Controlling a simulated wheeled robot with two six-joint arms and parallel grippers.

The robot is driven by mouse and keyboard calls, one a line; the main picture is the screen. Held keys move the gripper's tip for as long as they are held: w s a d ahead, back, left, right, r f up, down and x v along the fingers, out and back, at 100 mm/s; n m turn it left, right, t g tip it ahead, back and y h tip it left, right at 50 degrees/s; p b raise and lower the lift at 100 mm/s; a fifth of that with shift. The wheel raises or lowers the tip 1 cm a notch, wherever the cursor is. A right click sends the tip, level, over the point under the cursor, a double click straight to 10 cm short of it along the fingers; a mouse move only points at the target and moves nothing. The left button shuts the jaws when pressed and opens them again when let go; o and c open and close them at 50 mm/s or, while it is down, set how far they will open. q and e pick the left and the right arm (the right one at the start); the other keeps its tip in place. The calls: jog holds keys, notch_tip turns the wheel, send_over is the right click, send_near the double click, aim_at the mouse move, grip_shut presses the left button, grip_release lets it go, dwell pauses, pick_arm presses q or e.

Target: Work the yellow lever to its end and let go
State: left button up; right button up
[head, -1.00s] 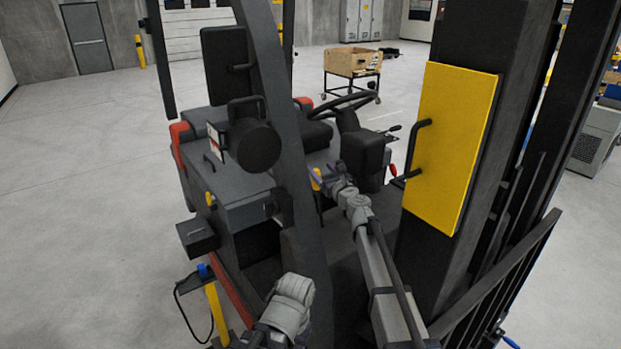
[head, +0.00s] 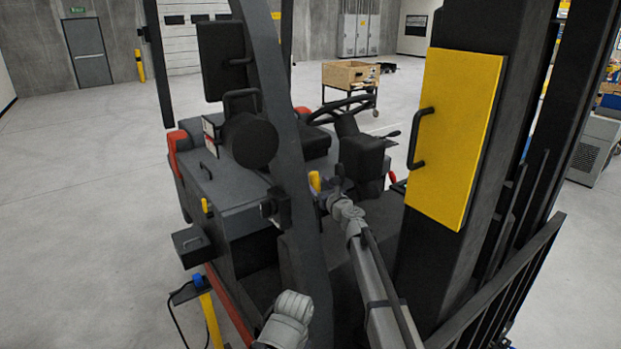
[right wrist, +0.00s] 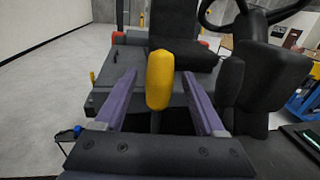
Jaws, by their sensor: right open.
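The yellow lever (head: 314,181) stands in the forklift cab, partly hidden by the dark pillar in the head view. In the right wrist view its rounded yellow knob (right wrist: 159,80) is upright on a dark stem. My right gripper (right wrist: 160,75) is open, with one purple finger on each side of the knob. Gaps show between the knob and both fingers. In the head view my right gripper (head: 328,192) is small and partly hidden near the lever. My left gripper cannot be made out.
The dark pillar (head: 290,150) stands left of my right arm. The yellow panel with a black handle (head: 457,140) is on the right. The steering wheel (head: 342,109) and a dark console (head: 364,160) are beyond the lever. Open floor (head: 80,190) lies left.

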jog(key=x, duration=0.5)
jog(key=shift+w+a, duration=0.15)
jog(key=shift+w, duration=0.15)
jog(key=shift+c, duration=0.2)
grip_shut()
dwell(0.9)
